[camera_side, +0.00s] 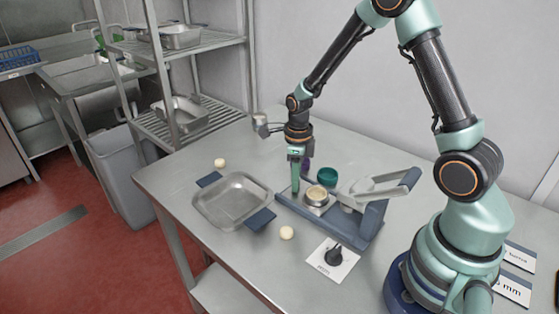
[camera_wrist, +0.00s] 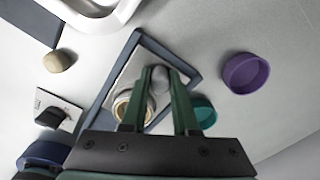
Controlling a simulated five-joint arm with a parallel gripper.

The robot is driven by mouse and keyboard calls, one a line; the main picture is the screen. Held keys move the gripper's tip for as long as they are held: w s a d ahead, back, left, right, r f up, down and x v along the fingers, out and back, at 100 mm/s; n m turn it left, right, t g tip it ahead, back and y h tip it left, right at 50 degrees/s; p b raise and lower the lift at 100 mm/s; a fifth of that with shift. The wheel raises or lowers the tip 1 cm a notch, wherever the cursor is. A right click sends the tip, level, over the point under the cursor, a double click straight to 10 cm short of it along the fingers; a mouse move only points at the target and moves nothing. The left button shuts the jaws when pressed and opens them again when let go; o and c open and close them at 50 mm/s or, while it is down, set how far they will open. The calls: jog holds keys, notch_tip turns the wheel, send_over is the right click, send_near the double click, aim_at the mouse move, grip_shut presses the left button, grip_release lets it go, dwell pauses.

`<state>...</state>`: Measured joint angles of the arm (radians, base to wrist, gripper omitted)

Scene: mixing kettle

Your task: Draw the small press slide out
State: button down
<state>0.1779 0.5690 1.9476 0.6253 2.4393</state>
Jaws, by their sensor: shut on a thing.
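The small press (camera_side: 372,222) has a blue-grey base and a pale lever arm and stands on the metal table. Its slide (camera_wrist: 127,84) is a light plate within the dark frame in the wrist view. A round metal cup with pale dough (camera_side: 317,194) sits on the slide; it also shows in the wrist view (camera_wrist: 122,108), partly hidden by a finger. My gripper (camera_side: 295,188) reaches down at the slide's far left end. In the wrist view its green fingers (camera_wrist: 158,80) are shut on a grey rounded knob (camera_wrist: 160,78) on the slide.
A teal cup (camera_side: 327,175) and a purple cup (camera_wrist: 246,74) stand close behind the press. A steel tray (camera_side: 205,213) lies to the left, with pale balls (camera_side: 287,232) (camera_side: 219,162) nearby. A black dial (camera_side: 333,256) sits in front. Clear table lies beyond the purple cup.

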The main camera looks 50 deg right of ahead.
jog(key=shift+w, duration=0.4)
jog(key=c, duration=0.7)
grip_release()
notch_tip(320, 180, up, 14)
dwell(0.4)
jog(key=shift+s, duration=0.1)
